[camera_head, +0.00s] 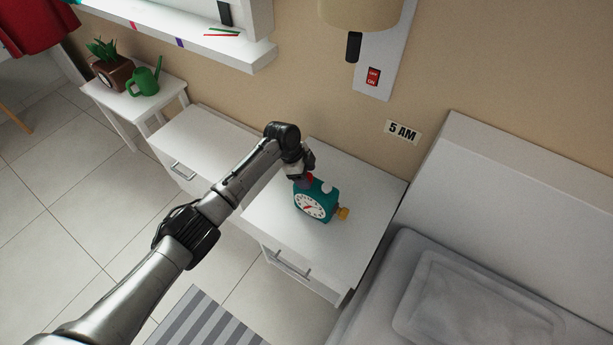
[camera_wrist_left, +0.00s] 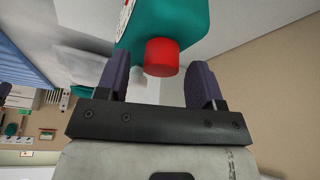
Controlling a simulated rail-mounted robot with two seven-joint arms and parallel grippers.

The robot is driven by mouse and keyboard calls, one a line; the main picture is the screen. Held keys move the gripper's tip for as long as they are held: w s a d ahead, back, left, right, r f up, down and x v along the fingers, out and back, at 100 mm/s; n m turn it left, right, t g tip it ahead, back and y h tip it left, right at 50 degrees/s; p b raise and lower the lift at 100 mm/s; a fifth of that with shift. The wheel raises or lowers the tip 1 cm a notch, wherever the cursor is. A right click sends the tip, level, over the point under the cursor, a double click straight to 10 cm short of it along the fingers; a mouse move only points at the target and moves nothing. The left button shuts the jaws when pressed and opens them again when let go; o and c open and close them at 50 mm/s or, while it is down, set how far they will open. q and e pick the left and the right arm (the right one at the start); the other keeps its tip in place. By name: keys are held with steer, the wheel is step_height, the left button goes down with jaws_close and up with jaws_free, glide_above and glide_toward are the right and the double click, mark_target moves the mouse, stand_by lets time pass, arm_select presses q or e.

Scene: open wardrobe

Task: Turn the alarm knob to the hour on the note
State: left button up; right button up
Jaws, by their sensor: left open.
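A teal alarm clock (camera_head: 327,197) with a white dial (camera_head: 312,206) stands on the white nightstand. A yellow knob (camera_head: 343,213) sticks out of its right side. A red knob (camera_wrist_left: 161,57) is on the side facing my left gripper, and it also shows in the head view (camera_head: 309,179). My left gripper (camera_wrist_left: 159,64) is open, with the red knob between its fingertips and a gap on each side. In the head view the left gripper (camera_head: 303,177) is beside the clock's upper left. The note (camera_head: 402,132) on the wall reads "5 AM". My right gripper is not in view.
The nightstand top (camera_head: 357,179) is otherwise clear. A bed (camera_head: 480,285) stands on the right. A lamp and a red switch (camera_head: 373,76) are on the wall above. A small table on the left holds a plant (camera_head: 110,68) and a green watering can (camera_head: 146,78).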

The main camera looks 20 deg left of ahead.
arm_select(q)
steer(key=shift+d+f, duration=0.1)
steer(key=shift+f, duration=0.15)
steer(key=c, duration=0.9)
steer(key=shift+r+p, duration=0.1)
steer(key=shift+p, duration=0.2)
steer(key=n+t+y+p, duration=0.1)
steer(key=n+p, duration=0.3)
steer(key=p, duration=0.1)
steer(key=n+t+p, duration=0.1)
steer(key=n+p, duration=0.3)
steer(key=p, duration=0.1)
steer(key=shift+s+d+r+t+y+p, duration=0.1)
steer(key=shift+r+t+y+p, duration=0.05)
steer(key=shift+t+y+p, duration=0.2)
steer(key=n+y+p, duration=0.1)
steer(key=n+p, duration=0.1)
steer(key=n, duration=0.1)
steer(key=shift+t, duration=0.35)
steer(key=shift+n+y+p, duration=0.25)
steer(key=shift+n+p, duration=0.5)
steer(key=shift+n, duration=0.05)
steer(key=shift+f, duration=0.25)
